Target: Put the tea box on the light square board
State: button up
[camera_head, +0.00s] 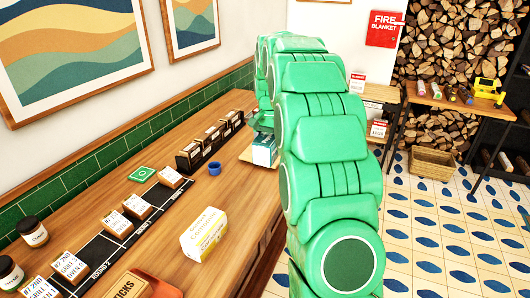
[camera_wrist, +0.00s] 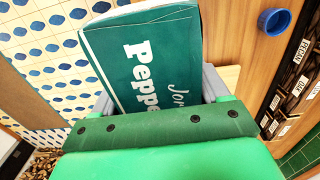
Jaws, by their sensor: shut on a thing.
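My gripper (camera_wrist: 155,97) is shut on a green tea box (camera_wrist: 140,55) with white "Peppermint"-like lettering, partly cut off. In the head view the tea box (camera_head: 265,150) shows at the left of my green arm, near the far end of the counter. The light square board (camera_head: 246,153) is a pale patch beside and behind the box; my arm hides most of it. A pale piece of the board (camera_wrist: 229,76) shows right of the gripper in the wrist view. I cannot tell whether the box touches the board.
A yellow-and-white camomile box (camera_head: 204,234) stands on the wooden counter (camera_head: 160,222). A blue cup (camera_head: 215,169) and a dark rack of packets (camera_head: 205,143) are near the board. A black labelled mat (camera_head: 90,248) holds several small boxes. Tiled floor lies right of the counter.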

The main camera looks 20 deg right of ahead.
jog(key=shift+w+d, duration=0.6)
jog(key=shift+d, duration=0.05)
jog(key=w+d+f, duration=0.1)
jog(key=w+f, duration=0.1)
jog(key=w, duration=0.1)
jog(key=w+d+f, duration=0.1)
jog(key=w+f, duration=0.1)
jog(key=w, duration=0.2)
jog(key=w+f, duration=0.3)
jog(key=w, duration=0.1)
jog(key=shift+w+d, duration=0.15)
jog(key=shift+d, duration=0.25)
jog(key=shift+w+d+f, duration=0.15)
jog(key=shift+w+f, duration=0.55)
jog(key=shift+f, duration=0.3)
jog(key=shift+w+f, duration=0.3)
jog(key=shift+f, duration=1.55)
jog(key=shift+f, duration=0.1)
